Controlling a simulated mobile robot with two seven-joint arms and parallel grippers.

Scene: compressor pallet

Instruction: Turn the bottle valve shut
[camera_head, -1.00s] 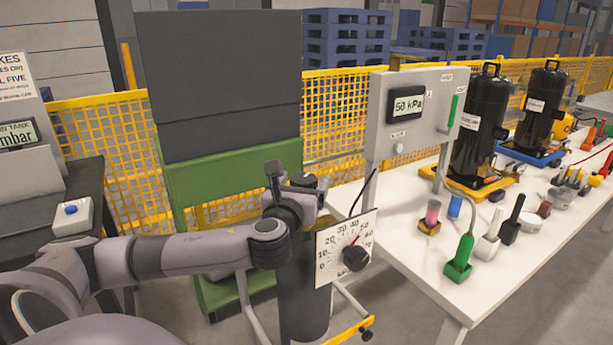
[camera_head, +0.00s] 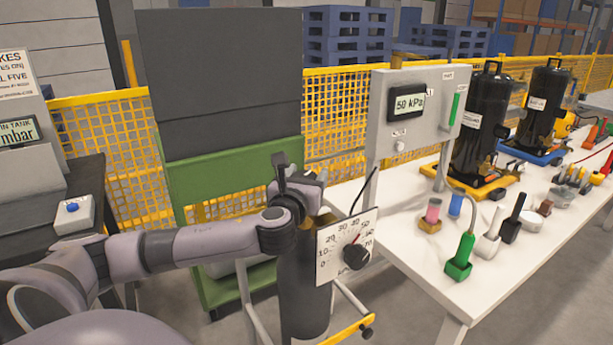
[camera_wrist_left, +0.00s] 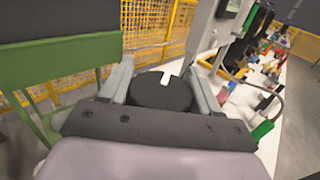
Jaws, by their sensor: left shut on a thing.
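The gas bottle (camera_head: 303,285) is a dark grey upright cylinder beside the white table. A white dial plate (camera_head: 337,262) with a red needle and a black knob is at its upper right. My left gripper (camera_head: 297,181) is at the top of the bottle, its wrist partly hiding the valve in the head view. In the left wrist view a round black valve knob (camera_wrist_left: 160,92) with a white mark sits between the fingers of my left gripper (camera_wrist_left: 160,88), which is shut on it. My right gripper is not in view.
The white table (camera_head: 400,255) stands to the right, with a green-handled tool (camera_head: 461,256) near its edge. A panel reading 50 kPa (camera_head: 409,103) stands on it. A green and black cabinet (camera_head: 230,165) and a yellow mesh fence (camera_head: 110,150) stand behind.

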